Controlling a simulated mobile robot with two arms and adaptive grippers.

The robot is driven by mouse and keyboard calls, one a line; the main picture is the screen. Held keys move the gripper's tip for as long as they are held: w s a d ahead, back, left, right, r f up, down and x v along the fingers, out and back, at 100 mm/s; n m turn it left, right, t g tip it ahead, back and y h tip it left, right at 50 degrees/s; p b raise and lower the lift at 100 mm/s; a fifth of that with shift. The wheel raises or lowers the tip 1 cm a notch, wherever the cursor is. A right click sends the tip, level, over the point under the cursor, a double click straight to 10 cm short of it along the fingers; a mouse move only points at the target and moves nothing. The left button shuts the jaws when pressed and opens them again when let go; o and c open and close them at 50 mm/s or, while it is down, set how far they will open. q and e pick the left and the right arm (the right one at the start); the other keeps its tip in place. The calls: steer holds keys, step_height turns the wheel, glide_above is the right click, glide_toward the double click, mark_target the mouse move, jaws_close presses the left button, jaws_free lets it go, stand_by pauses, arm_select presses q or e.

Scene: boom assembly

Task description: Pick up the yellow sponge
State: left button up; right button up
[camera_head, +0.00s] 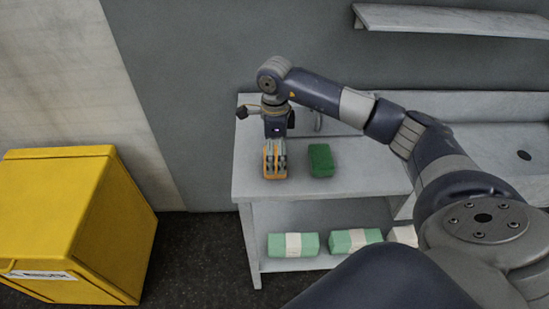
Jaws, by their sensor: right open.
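The yellow sponge (282,175) lies near the left end of the grey counter, mostly hidden under my gripper; only orange-yellow edges show. My right gripper (275,160) points straight down over it with its fingers at the sponge. It is open. I cannot tell whether the fingers touch the sponge. A green sponge (321,160) lies just to the right of the gripper, apart from it. My left gripper is not in view.
The grey counter (370,178) has free room right of the green sponge. A lower shelf holds green-and-white packs (293,245). A yellow bin (60,215) stands on the floor at left. A wall shelf (450,20) is at upper right.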

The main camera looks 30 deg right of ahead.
steer(key=shift+f, duration=1.2)
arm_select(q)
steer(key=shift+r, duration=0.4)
arm_select(e)
steer(key=c, duration=0.9)
steer(key=shift+o, duration=0.2)
steer(key=shift+r, duration=0.1)
steer(key=shift+w+r, duration=0.1)
steer(key=shift+r, duration=0.3)
step_height(320, 180, up, 3)
steer(key=shift+f+b, duration=0.15)
steer(key=shift+b, duration=0.8)
arm_select(q)
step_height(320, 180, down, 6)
steer(key=b, duration=0.3)
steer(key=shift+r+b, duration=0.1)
steer(key=shift+b, duration=0.3)
arm_select(e)
steer(key=s+a, duration=0.2)
steer(key=s, duration=0.5)
steer(key=s+a+r, duration=0.1)
steer(key=s+a, duration=0.2)
steer(key=s, duration=0.5)
steer(key=shift+s+r, duration=0.2)
